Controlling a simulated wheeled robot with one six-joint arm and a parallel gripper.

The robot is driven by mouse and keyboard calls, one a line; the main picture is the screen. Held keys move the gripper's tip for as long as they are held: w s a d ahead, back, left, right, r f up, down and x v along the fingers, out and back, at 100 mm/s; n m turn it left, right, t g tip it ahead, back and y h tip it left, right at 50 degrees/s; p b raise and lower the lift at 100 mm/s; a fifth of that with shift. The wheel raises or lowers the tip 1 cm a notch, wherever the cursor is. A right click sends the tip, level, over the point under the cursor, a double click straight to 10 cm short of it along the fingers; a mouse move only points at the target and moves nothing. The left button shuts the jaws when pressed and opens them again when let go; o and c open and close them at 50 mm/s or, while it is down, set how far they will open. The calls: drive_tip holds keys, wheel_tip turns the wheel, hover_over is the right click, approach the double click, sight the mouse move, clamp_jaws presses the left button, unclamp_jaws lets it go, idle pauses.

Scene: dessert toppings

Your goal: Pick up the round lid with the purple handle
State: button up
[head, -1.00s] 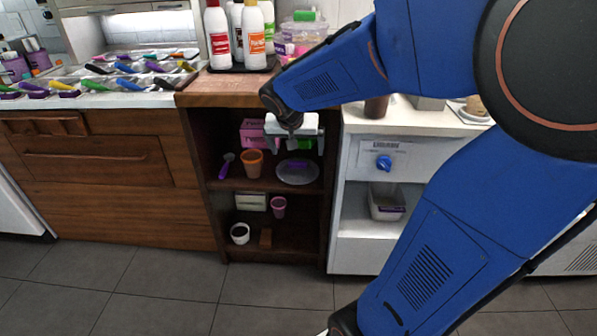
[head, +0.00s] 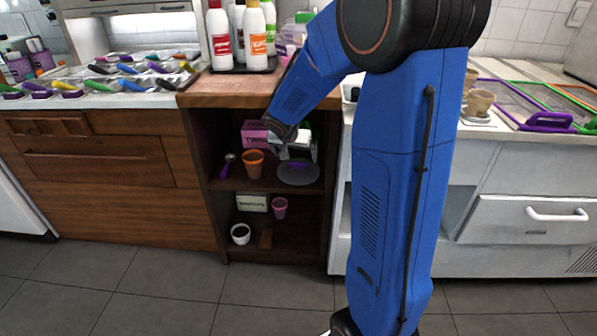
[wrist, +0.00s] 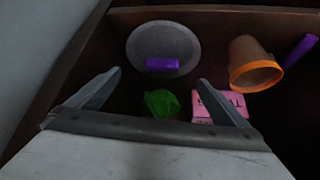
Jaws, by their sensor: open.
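The round grey lid (head: 298,175) with a purple handle lies on the upper shelf of the dark open cabinet, at the right. In the wrist view the lid (wrist: 146,48) and its purple handle (wrist: 162,64) show whole near the top, beyond the fingertips. My gripper (wrist: 158,88) is open, with its two grey fingers spread and nothing between them touching. In the head view my gripper (head: 284,152) is at the cabinet opening, just above and left of the lid, partly hidden by my wrist.
An orange-rimmed cup (head: 253,163) and a purple scoop (head: 227,166) stand left of the lid. A pink box (head: 253,133) and a green thing (wrist: 161,103) are close by. The cabinet's side wall (head: 325,205) bounds the right. Bottles (head: 256,38) stand on top.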

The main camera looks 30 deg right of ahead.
sight(298, 164)
drive_tip(key=shift+x, duration=4.6)
drive_tip(key=shift+w+a, duration=0.15)
drive_tip(key=c, duration=1.6)
drive_tip(key=shift+c, duration=0.2)
